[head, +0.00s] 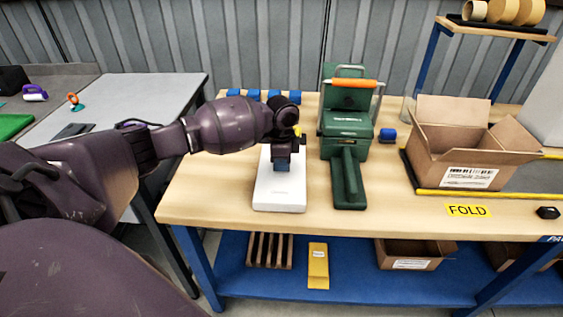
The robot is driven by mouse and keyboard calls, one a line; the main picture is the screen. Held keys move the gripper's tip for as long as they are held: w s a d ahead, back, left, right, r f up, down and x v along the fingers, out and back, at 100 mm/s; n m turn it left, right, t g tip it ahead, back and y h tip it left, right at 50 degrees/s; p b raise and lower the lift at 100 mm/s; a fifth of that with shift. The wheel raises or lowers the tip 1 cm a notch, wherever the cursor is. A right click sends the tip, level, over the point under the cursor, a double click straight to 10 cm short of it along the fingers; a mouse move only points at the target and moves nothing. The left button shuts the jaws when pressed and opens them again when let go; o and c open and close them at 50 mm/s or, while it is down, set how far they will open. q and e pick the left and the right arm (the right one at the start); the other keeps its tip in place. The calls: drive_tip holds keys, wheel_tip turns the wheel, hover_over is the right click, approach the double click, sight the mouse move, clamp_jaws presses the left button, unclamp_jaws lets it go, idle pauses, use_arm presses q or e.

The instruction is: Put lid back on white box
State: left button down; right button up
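The white box (279,195) lies on the wooden workbench left of centre, long and flat with its short end toward me. I cannot make out a separate lid apart from its smooth white top. My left gripper (284,170) points down over the middle of the box. A small blue patch shows at its tip, at or just above the white surface. The fingers are too small and dark to tell whether they are open or shut. My arm hides the far part of the box. My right gripper is not in view.
A green device (347,140) with an orange handle stands close to the right of the box. An open carton (471,148) stands further right beside a yellow FOLD label (467,210). The front strip of the workbench (390,220) is clear. A grey table (150,95) stands at left.

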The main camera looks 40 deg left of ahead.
use_arm(q)
drive_tip(key=c, duration=1.2)
unclamp_jaws()
drive_tip(key=shift+c, duration=0.2)
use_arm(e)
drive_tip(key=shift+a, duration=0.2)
use_arm(q)
drive_tip(key=shift+r, duration=0.1)
drive_tip(key=shift+r, duration=0.35)
wheel_tip(320, 180, up, 17)
drive_tip(key=p, duration=0.8)
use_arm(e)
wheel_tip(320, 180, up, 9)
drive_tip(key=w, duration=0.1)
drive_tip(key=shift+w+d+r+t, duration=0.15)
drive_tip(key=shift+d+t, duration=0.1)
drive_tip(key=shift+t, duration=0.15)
